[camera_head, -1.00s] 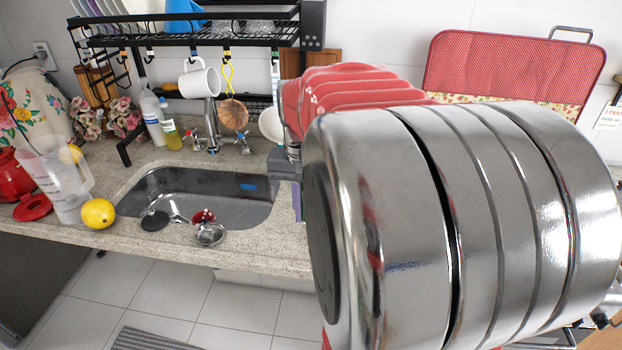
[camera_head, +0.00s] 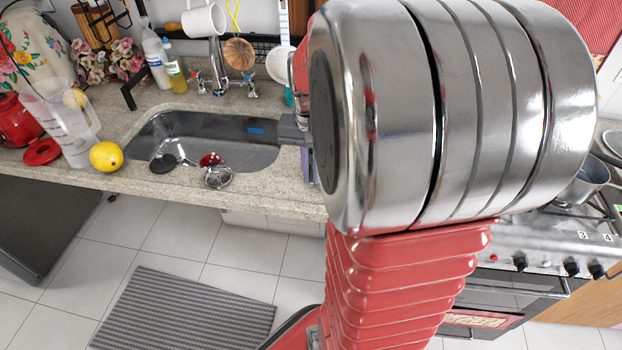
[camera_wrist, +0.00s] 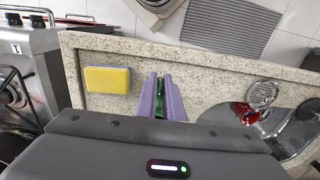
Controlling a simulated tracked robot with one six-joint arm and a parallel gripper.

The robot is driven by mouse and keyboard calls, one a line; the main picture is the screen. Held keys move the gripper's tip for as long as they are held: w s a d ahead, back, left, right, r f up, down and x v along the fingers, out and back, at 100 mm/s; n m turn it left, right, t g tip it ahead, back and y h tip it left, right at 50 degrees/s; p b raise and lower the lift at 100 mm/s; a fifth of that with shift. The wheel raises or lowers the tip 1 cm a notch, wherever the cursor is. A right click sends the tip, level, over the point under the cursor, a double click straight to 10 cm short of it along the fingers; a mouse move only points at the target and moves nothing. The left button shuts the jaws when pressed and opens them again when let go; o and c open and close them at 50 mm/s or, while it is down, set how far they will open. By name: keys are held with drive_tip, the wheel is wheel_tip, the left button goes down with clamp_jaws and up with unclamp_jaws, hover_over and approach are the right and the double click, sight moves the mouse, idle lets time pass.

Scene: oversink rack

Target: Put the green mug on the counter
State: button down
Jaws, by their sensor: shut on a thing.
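My gripper (camera_wrist: 160,97) shows in the wrist view with purple fingers pointing down at the counter (camera_wrist: 205,72). A narrow strip of the green mug (camera_wrist: 160,104) shows between the fingers, and the gripper is shut on it. Most of the mug is hidden by the fingers and the gripper body. I cannot tell whether the mug touches the counter. In the head view, the purple fingers of my gripper (camera_head: 308,165) show at the sink's right end, over the counter (camera_head: 285,190); my arm hides most of that spot.
The sink (camera_head: 205,130) lies left of my gripper, with a metal strainer (camera_head: 218,177) at its front edge. A yellow sponge (camera_wrist: 107,80) lies on the counter near the fingers. The stove (camera_head: 545,245) is right.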

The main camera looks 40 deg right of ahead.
sight(311, 182)
drive_tip(key=shift+f, duration=1.85)
drive_tip(key=shift+f, duration=0.1)
drive_tip(key=c, duration=1.9)
unclamp_jaws()
wheel_tip(311, 182, up, 12)
drive_tip(key=shift+a+r, duration=0.1)
drive_tip(key=shift+r, duration=0.05)
drive_tip(key=shift+a, duration=0.1)
